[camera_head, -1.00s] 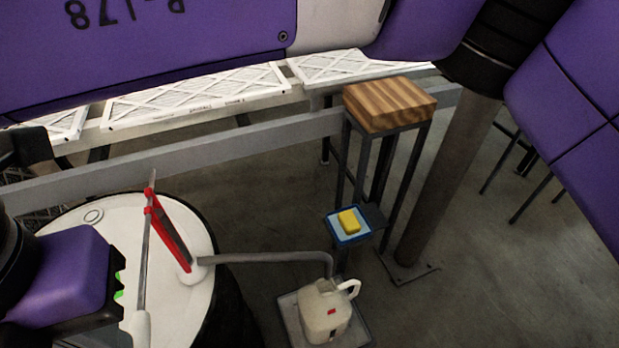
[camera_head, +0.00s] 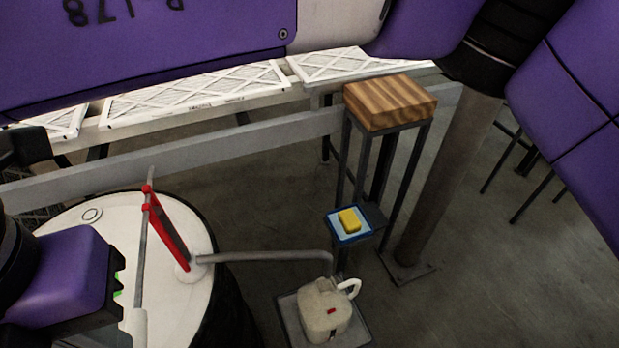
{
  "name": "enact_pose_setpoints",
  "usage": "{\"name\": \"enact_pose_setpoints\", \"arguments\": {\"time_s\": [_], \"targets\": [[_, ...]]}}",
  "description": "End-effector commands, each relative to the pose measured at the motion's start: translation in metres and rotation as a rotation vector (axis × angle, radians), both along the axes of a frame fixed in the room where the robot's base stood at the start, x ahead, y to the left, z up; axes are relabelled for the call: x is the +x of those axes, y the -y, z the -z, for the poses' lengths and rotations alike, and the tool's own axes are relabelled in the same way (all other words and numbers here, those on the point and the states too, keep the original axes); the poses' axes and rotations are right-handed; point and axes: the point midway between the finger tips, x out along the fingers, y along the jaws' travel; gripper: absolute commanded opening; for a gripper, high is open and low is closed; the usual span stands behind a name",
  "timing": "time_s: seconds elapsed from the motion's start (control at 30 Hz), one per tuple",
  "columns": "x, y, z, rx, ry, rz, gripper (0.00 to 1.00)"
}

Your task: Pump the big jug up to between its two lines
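The big jug (camera_head: 325,318) is off-white with a side handle and a small red mark on its front. It stands upright on a grey stand at the bottom centre. I cannot make out its two lines or the level inside. The pump's grey spout (camera_head: 270,257) runs from the white-topped drum (camera_head: 75,235) and bends down at the jug's mouth. My gripper (camera_head: 122,292) is beside the lever's lower part at left. Its fingers are mostly hidden.
A yellow sponge (camera_head: 349,220) lies on a blue-rimmed tray (camera_head: 335,238) behind the jug. A wooden block (camera_head: 390,102) tops a tall metal stand. A grey rail (camera_head: 230,143) and boxed filters (camera_head: 200,90) lie behind. Open floor is at right.

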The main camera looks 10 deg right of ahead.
Motion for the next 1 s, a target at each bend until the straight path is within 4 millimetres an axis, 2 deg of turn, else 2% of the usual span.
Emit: {"name": "enact_pose_setpoints", "arguments": {"time_s": [0.23,0.7,1.0], "targets": [[0.000,0.000,0.013,0.000,0.000,0.000,0.00],[0.000,0.000,0.016,0.000,0.000,0.001,0.00],[0.000,0.000,0.028,0.000,0.000,0.001,0.00]]}}
